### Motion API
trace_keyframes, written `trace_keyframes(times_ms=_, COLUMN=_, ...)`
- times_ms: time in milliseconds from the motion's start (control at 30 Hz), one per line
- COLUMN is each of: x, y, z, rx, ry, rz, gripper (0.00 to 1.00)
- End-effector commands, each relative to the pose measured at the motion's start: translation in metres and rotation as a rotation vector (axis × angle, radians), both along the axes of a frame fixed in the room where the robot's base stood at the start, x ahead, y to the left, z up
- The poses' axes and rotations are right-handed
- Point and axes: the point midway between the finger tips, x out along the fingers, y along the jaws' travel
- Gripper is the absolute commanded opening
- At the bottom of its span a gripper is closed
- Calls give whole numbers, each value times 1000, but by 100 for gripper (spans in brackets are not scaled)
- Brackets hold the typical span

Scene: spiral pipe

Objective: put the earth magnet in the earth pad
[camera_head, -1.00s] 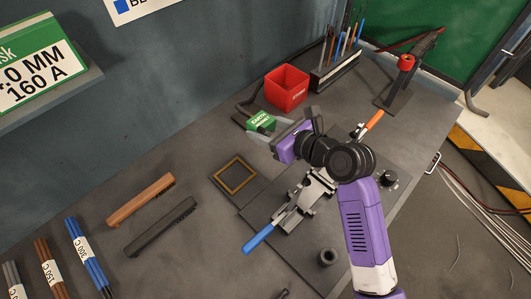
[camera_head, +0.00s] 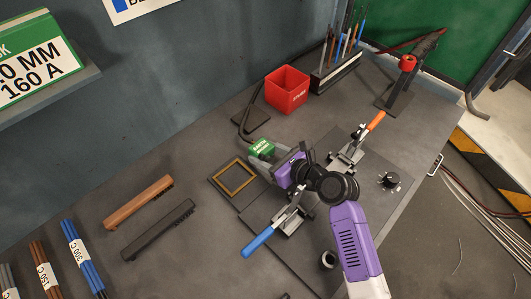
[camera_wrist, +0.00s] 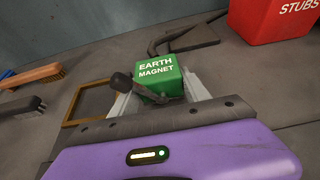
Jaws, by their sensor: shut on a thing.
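The earth magnet (camera_head: 262,147) is a green block with white lettering and a dark cable running from it towards the back. My gripper (camera_head: 262,158) is shut on it, and the wrist view shows the earth magnet (camera_wrist: 157,78) between the two grey fingers (camera_wrist: 160,100). The earth pad (camera_head: 236,178) is a dark square plate with a yellow-brown square outline, lying just left of the magnet on the bench. In the wrist view the earth pad (camera_wrist: 78,105) is at the left, partly hidden by my gripper. The gap under the magnet cannot be judged.
A red stubs bin (camera_head: 286,90) and a small dark plate (camera_head: 251,120) stand behind the magnet. Two brushes (camera_head: 140,203) lie at the left. Clamps with a blue handle (camera_head: 258,242) and an orange handle (camera_head: 376,120) are near my arm.

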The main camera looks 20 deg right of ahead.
Motion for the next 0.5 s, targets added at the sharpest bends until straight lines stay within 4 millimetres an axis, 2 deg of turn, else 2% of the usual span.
trace_keyframes(times_ms=233, x=1, y=0, z=0, rx=0, ry=-4, rz=-1, gripper=0)
trace_keyframes(times_ms=267, x=0, y=0, z=-2, rx=0, ry=0, rz=0, gripper=56)
trace_keyframes(times_ms=300, x=0, y=0, z=-2, rx=0, ry=0, rz=-1, gripper=64)
trace_keyframes(times_ms=500, x=0, y=0, z=-2, rx=0, ry=0, rz=0, gripper=64)
